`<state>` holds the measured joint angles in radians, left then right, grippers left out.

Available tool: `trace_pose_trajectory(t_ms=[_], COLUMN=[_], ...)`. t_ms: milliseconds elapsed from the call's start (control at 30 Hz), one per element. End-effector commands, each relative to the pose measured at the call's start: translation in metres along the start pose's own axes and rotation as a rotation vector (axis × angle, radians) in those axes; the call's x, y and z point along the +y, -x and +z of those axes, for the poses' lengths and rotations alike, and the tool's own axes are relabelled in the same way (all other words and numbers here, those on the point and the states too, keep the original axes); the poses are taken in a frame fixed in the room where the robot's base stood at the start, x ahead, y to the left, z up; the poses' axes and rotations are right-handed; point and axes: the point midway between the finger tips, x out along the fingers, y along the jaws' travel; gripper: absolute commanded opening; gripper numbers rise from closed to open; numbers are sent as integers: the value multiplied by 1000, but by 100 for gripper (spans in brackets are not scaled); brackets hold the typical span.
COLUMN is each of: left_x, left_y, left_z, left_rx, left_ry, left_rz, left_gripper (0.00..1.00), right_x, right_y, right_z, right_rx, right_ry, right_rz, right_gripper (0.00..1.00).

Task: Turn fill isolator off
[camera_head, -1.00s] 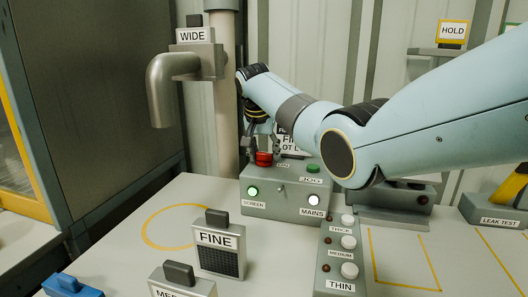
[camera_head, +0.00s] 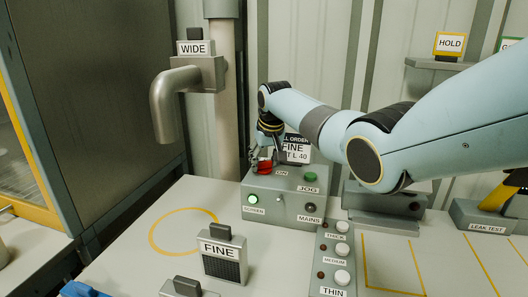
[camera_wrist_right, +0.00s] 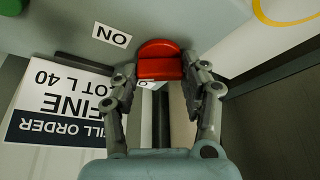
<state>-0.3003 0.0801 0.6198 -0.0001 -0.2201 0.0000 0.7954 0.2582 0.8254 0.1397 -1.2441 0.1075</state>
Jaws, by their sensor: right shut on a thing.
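The red isolator handle (camera_head: 263,167) stands on top of the grey control box (camera_head: 285,217), at its back left. An ON label is beside it. My right gripper (camera_head: 264,150) reaches down to the handle from behind. In the right wrist view the red handle (camera_wrist_right: 158,62) sits between the two fingertips (camera_wrist_right: 160,75), and the gripper is shut on it. An "O" label is partly hidden near the fingers. The MAINS lamp (camera_head: 310,206) looks dull grey. The SCREEN lamp (camera_head: 252,199) glows green. My left gripper is not in view.
A green JOG button (camera_head: 309,178) is close to the handle. Behind stands the order card (camera_head: 297,151) reading FINE. A FINE screen block (camera_head: 222,258) and a button box (camera_head: 333,265) stand in front. A pipe (camera_head: 165,105) is at left.

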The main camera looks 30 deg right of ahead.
Motion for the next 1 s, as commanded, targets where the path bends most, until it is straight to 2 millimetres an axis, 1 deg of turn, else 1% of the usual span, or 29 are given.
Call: trace_pose_trajectory(t_ms=[33, 133, 367, 567, 700, 1000], left_x=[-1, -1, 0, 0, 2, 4], left_y=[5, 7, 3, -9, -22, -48], left_z=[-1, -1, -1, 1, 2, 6], left_rx=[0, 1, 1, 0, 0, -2], left_ry=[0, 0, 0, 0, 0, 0], left_rz=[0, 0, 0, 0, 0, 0], left_gripper=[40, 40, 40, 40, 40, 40], right_x=[1, 1, 2, 2, 3, 2], right_y=[3, 2, -1, -2, -3, -3], right_z=[-2, -2, -2, -2, -1, -2], right_rx=[1, 2, 3, 4, 4, 5], right_ry=[37, 125, 326, 500, 616, 809], right_rz=[-15, -52, -136, -207, -255, -335], right_gripper=[13, 13, 13, 13, 13, 13])
